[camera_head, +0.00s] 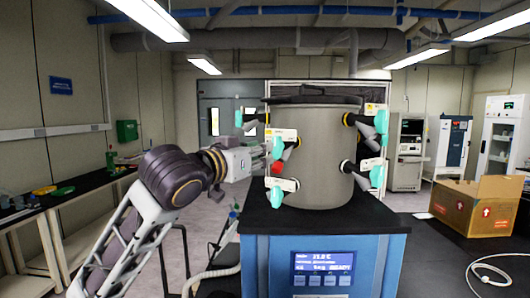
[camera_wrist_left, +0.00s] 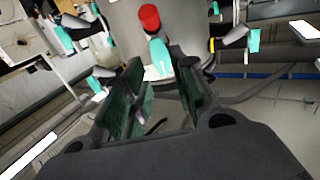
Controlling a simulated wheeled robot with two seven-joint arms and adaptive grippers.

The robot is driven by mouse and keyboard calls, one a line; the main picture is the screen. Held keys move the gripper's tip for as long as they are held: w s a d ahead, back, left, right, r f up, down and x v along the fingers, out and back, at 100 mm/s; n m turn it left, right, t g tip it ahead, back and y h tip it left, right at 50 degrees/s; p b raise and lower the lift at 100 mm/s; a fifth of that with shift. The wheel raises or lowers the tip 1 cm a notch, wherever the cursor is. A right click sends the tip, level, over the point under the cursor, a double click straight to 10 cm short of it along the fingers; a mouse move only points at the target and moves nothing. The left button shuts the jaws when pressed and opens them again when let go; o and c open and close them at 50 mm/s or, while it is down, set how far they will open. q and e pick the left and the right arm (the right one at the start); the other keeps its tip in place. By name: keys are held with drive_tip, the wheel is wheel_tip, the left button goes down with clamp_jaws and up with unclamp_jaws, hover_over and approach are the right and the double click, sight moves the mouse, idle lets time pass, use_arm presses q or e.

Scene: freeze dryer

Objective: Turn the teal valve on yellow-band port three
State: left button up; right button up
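The grey cylindrical chamber (camera_head: 318,150) stands on the blue freeze dryer, with several side ports carrying teal valve handles. My left gripper (camera_head: 262,151) reaches in from the left to the teal valve (camera_head: 277,147) on the chamber's left side, just above a red knob (camera_head: 277,168). In the left wrist view its fingers (camera_wrist_left: 157,66) are spread apart, with the teal handle (camera_wrist_left: 159,58) between or just beyond their tips. I cannot tell whether they touch it. A yellow band (camera_head: 349,119) shows on a right-hand port. Port numbers are too small to read. My right gripper is out of view.
Other teal valves sit close by, at upper left (camera_head: 239,119), lower left (camera_head: 276,197) and right (camera_head: 381,122). A black top (camera_head: 330,222) surrounds the chamber's foot. A cardboard box (camera_head: 465,213) stands at right, and a bench (camera_head: 85,187) at left.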

use_arm(q)
drive_tip(key=shift+v, duration=2.4)
drive_tip(key=shift+f, duration=0.15)
